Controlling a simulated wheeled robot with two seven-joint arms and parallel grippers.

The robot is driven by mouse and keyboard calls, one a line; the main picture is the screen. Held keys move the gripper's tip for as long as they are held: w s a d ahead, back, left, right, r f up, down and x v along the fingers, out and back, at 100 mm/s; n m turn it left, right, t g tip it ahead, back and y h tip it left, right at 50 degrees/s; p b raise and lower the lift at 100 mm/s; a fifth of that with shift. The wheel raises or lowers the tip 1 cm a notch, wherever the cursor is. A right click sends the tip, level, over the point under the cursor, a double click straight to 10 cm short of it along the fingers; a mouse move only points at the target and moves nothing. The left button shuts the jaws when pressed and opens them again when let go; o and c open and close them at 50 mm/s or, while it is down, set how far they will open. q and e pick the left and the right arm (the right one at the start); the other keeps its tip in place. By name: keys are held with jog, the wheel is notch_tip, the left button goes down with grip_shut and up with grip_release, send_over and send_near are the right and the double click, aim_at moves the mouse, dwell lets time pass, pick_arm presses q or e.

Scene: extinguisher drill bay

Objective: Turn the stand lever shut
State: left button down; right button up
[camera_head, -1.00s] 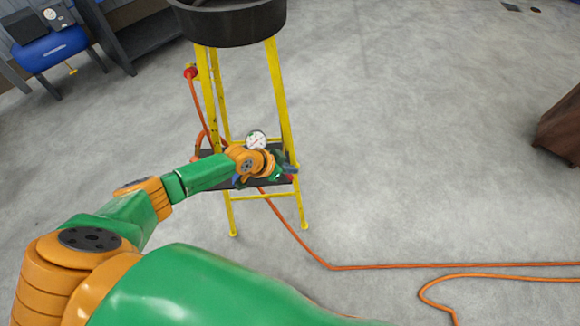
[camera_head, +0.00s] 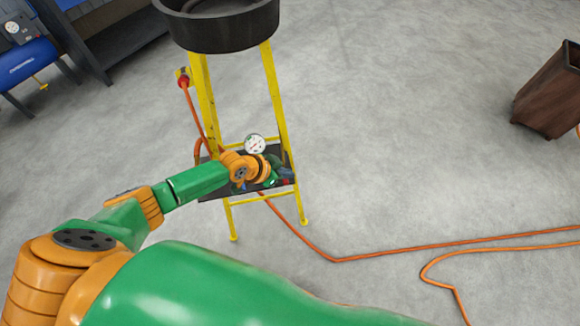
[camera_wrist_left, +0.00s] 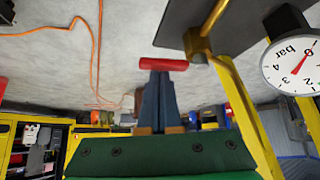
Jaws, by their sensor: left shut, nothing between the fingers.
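The yellow stand (camera_head: 269,95) has a black basin (camera_head: 222,28) on top and a dark lower shelf (camera_head: 212,190). In the left wrist view, a brass valve (camera_wrist_left: 196,45) on the stand carries a red lever (camera_wrist_left: 164,65). My left gripper (camera_wrist_left: 158,72) is shut and empty, its fingertips right at the red lever; whether they touch it I cannot tell. In the head view, my left gripper (camera_head: 277,174) is over the lower shelf, and my wrist hides most of the valve. A round white gauge (camera_head: 254,144) stands beside it, large in the wrist view (camera_wrist_left: 290,68).
An orange hose (camera_head: 340,258) runs from the stand across the floor to the right. A brown bin (camera_head: 550,90) stands at the right. A blue tank (camera_head: 22,62) and a dark bench (camera_head: 115,40) are at the back left.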

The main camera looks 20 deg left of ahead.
pick_arm(q)
jog(key=shift+s, duration=0.15)
jog(key=shift+s+a+f, duration=0.1)
jog(key=shift+s+a, duration=0.05)
jog(key=shift+a, duration=0.05)
dwell(0.6)
